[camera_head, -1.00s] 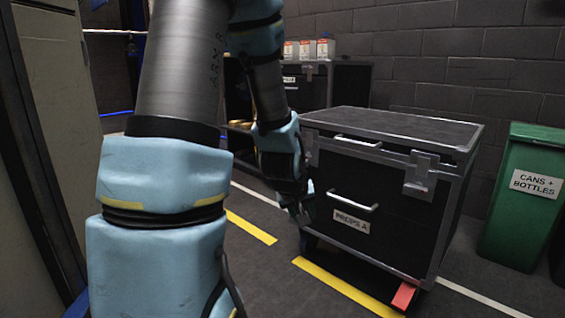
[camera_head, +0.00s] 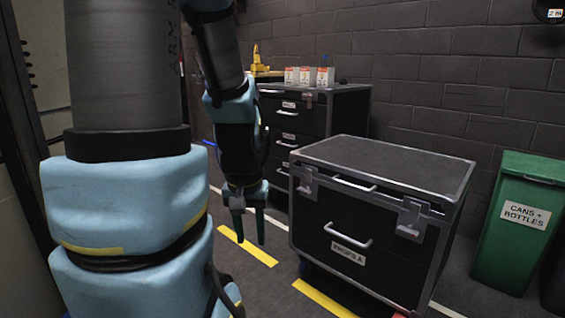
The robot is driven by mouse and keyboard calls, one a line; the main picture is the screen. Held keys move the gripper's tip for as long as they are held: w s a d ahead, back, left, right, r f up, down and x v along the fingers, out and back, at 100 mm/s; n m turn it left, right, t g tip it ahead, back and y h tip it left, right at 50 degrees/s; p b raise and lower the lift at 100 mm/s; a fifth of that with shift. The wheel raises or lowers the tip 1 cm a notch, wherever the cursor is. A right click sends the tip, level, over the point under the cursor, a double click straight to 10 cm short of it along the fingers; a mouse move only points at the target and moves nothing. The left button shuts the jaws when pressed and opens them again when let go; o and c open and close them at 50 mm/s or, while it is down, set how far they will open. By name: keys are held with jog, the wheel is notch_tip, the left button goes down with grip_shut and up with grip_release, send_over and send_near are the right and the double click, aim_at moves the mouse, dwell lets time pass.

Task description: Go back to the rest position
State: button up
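My gripper (camera_head: 250,222) hangs at the end of my blue and grey arm, left of the black flight case. Its fingers point down, and a gap shows between them with nothing held. It appears apart from the case. No cue button can be made out in this view.
The black case labelled PROPS A (camera_head: 345,262) stands at centre right. A black drawer cabinet (camera_head: 345,108) behind it carries several small white boxes (camera_head: 307,76). A green bin (camera_head: 517,222) stands at the right by the brick wall. Yellow floor tape (camera_head: 248,245) marks open floor.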

notch_tip(320, 180, up, 25)
jog(key=p, duration=2.2)
jog(key=shift+f, duration=0.2)
